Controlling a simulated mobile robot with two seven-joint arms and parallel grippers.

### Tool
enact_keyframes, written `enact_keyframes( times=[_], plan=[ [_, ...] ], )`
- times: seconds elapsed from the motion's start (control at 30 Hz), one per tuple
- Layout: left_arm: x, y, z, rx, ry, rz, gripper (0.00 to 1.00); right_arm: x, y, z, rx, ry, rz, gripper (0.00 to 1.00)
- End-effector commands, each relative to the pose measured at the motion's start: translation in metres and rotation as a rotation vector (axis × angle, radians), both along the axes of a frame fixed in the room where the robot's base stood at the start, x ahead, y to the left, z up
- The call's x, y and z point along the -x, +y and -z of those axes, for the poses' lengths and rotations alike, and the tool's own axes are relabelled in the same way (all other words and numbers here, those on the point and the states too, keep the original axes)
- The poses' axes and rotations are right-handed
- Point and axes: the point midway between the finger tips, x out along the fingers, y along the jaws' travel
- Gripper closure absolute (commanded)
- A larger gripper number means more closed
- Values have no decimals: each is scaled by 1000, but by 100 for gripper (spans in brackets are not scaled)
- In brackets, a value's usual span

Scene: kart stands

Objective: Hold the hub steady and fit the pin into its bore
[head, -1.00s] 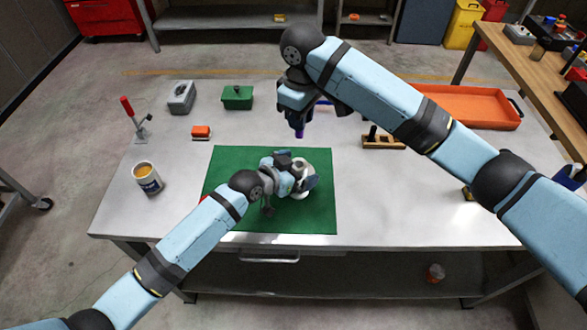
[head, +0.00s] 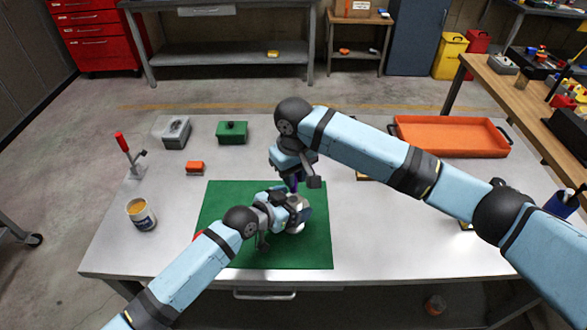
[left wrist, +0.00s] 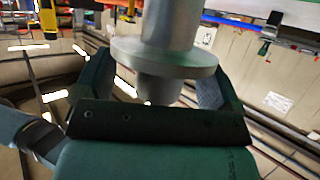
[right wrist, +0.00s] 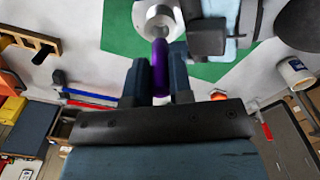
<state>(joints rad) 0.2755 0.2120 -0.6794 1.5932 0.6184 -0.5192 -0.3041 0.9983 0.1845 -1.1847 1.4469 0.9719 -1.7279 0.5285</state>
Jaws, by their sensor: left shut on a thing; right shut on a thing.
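The metal hub (left wrist: 180,60) is a grey cylinder with a wide flange. My left gripper (left wrist: 160,75) is shut on it, one finger on each side. The hub is above or on the green mat (head: 285,257); I cannot tell which. The purple pin (right wrist: 160,72) is in my right gripper (right wrist: 158,78), shut on it, with its far end sticking out toward the hub. The hub's ring-shaped end with its bore also shows in the right wrist view (right wrist: 152,22). The pin's tip overlaps the hub's edge there; I cannot tell whether they touch.
A paint can (head: 141,214) and a red-handled clamp (head: 124,146) stand at the table's left. A grey box (head: 175,134), a green box (head: 232,132) and an orange block (head: 195,168) lie behind the mat. An orange tray (head: 455,137) is at back right. A wooden stand (right wrist: 30,42) is nearby.

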Motion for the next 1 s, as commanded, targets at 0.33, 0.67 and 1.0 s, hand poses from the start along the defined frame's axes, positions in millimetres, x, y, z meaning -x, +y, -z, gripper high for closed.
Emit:
enact_keyframes(
  times=[0.33,0.67,1.0],
  plan=[
    [0,0,1,-1,1,0,46,0,0,0,-2,1,-3,100],
    [0,0,1,-1,1,0,46,0,1,11,-1,0,-3,100],
    [0,0,1,-1,1,0,46,0,0,28,0,1,-4,100]
  ],
)
